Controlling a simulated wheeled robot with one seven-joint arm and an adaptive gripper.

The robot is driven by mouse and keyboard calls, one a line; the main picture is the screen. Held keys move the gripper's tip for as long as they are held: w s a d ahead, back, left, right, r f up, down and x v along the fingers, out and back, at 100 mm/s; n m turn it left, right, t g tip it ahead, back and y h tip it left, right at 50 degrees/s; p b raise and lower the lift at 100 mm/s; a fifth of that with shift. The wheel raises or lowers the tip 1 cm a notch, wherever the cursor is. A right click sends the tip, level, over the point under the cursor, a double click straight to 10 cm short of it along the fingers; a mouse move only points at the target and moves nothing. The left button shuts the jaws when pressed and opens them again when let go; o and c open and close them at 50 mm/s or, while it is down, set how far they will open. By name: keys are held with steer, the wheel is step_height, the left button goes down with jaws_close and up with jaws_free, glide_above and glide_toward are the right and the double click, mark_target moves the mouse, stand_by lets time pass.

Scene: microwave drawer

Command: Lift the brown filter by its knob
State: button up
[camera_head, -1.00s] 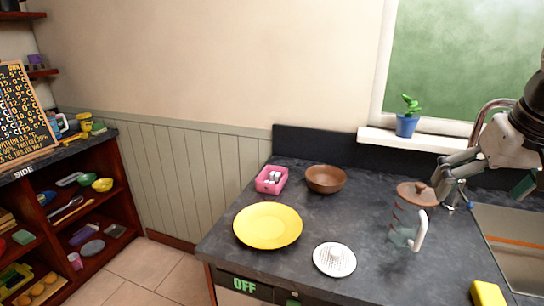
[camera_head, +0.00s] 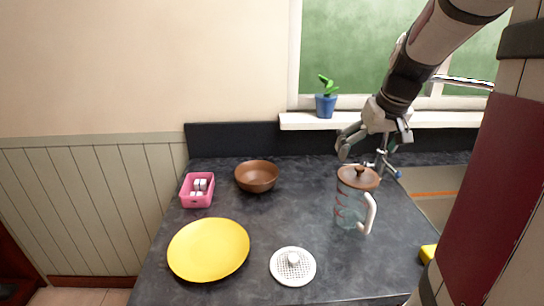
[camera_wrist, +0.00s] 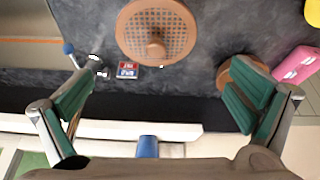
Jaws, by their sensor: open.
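The brown filter (camera_head: 350,181) is a round mesh lid with a knob (camera_head: 359,169). It sits on top of a glass jug (camera_head: 348,212) with a white handle (camera_head: 369,212), upright on the dark counter. In the wrist view the filter (camera_wrist: 157,22) is at the top centre, with its knob (camera_wrist: 156,47) facing the camera. My gripper (camera_head: 366,157) is open and empty, close to the filter and slightly above or behind it. In the wrist view the knob lies ahead of the gap between my fingertips (camera_wrist: 162,85), not between them.
A brown bowl (camera_head: 256,177), pink basket (camera_head: 196,198), yellow plate (camera_head: 208,250) and white perforated disc (camera_head: 301,274) are on the counter to the left. A blue potted plant (camera_head: 326,104) stands on the sill behind. The sink (camera_head: 428,178) is to the right.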

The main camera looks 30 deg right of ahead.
mark_target(361, 168)
steer(key=x, duration=0.7)
steer(key=shift+s+d+f, duration=0.15)
steer(key=shift+s+f, duration=0.05)
steer(key=shift+s, duration=0.05)
steer(key=c, duration=1.2)
steer(key=shift+s+f, duration=0.1)
steer(key=shift+s, duration=0.05)
steer(key=shift+c, duration=1.3)
